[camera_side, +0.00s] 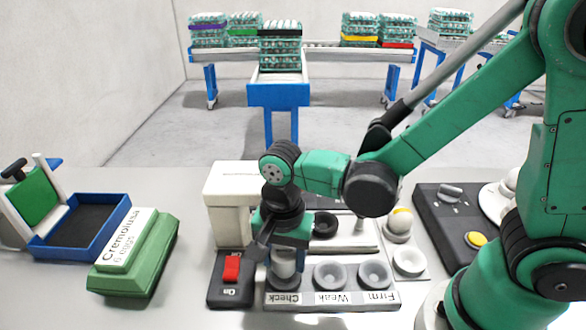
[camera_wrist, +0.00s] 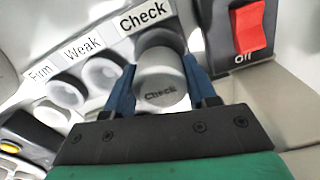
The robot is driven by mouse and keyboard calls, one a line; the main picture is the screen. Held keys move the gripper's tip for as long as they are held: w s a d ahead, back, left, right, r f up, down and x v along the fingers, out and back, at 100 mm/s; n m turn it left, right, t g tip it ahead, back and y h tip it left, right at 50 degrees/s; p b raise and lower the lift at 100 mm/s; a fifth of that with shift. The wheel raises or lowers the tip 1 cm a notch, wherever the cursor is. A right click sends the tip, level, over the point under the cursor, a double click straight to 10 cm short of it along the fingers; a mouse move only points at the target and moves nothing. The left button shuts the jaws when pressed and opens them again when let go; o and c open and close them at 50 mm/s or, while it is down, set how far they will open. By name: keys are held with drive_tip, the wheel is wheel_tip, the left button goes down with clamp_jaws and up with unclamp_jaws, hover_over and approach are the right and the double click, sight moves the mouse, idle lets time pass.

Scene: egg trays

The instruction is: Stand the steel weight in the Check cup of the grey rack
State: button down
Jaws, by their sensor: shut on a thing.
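The steel weight (camera_side: 286,268) is a short grey cylinder, upright at the Check cup, the leftmost front cup of the grey rack (camera_side: 335,299). The weight's lower end meets the cup area behind the Check label (camera_wrist: 145,17). The weight and fingers hide most of the cup, so I cannot tell whether the weight touches its floor.
The empty Weak cup (camera_side: 330,275) and Firm cup (camera_side: 374,274) are to the right. A red switch (camera_side: 231,268) stands close on the left, a cream block (camera_side: 232,190) behind. A green carton (camera_side: 135,255) and blue tray (camera_side: 85,222) lie further left.

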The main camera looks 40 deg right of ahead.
drive_tip(key=shift+f, duration=0.6)
idle(0.7)
idle(0.3)
drive_tip(key=shift+c, duration=0.9)
unclamp_jaws()
drive_tip(key=shift+r, duration=2.85)
wheel_tip(320, 180, up, 9)
